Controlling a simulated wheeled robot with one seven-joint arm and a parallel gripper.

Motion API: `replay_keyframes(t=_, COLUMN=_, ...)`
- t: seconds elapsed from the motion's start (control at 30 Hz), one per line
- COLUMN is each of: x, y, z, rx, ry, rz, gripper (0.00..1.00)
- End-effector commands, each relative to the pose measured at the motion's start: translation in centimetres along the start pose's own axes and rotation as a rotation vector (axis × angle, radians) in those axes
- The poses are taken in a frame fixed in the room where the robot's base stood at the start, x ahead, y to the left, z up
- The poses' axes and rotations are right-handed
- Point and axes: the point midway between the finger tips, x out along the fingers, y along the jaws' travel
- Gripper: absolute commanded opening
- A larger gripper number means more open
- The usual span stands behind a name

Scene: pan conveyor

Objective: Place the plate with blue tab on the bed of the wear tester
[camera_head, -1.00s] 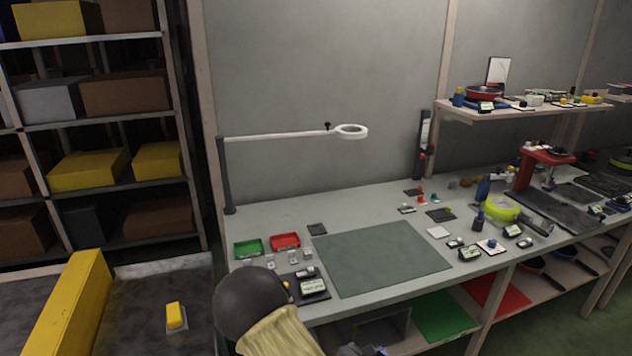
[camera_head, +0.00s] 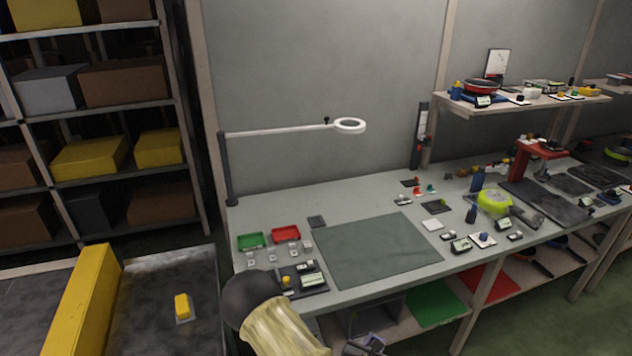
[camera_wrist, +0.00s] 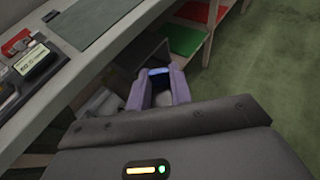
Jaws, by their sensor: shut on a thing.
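My gripper (camera_wrist: 157,88) is shut, its two pale purple fingers reaching out beyond the dark wrist housing. A small bright blue piece (camera_wrist: 158,71) shows at the fingertips, which fits the plate with blue tab. The rest of the plate is hidden or too small to make out. In the head view my gripper (camera_head: 368,345) is at the bottom edge, in front of the bench and below its top. I cannot tell for sure which machine is the wear tester; a red-topped stand (camera_head: 543,147) with a dark base is on the bench at right.
The bench carries a grey-green mat (camera_head: 375,250), red (camera_head: 286,234) and green (camera_head: 250,240) trays, and a display unit (camera_head: 312,281) near its front left. A lamp arm (camera_head: 280,132) hangs over it. The right half is crowded with small items. Open floor (camera_wrist: 270,60) lies in front.

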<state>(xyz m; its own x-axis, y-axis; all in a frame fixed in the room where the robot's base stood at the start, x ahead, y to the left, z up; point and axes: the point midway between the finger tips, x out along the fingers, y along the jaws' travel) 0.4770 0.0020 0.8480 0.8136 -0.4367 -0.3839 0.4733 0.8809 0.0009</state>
Motion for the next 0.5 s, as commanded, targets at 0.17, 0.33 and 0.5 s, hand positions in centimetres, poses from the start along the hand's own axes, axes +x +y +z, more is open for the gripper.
replay_keyframes(t=0.17, x=0.1, y=-0.2, z=0.0, rx=0.002, ry=-0.001, rz=-0.005, gripper=0.0)
replay_keyframes(t=0.33, x=0.6, y=-0.2, z=-0.1, rx=-0.013, ry=-0.002, rz=0.023, gripper=0.0)
replay_keyframes(t=0.5, x=2.0, y=-0.1, z=-0.6, rx=-0.063, ry=0.0, rz=0.134, gripper=0.0)
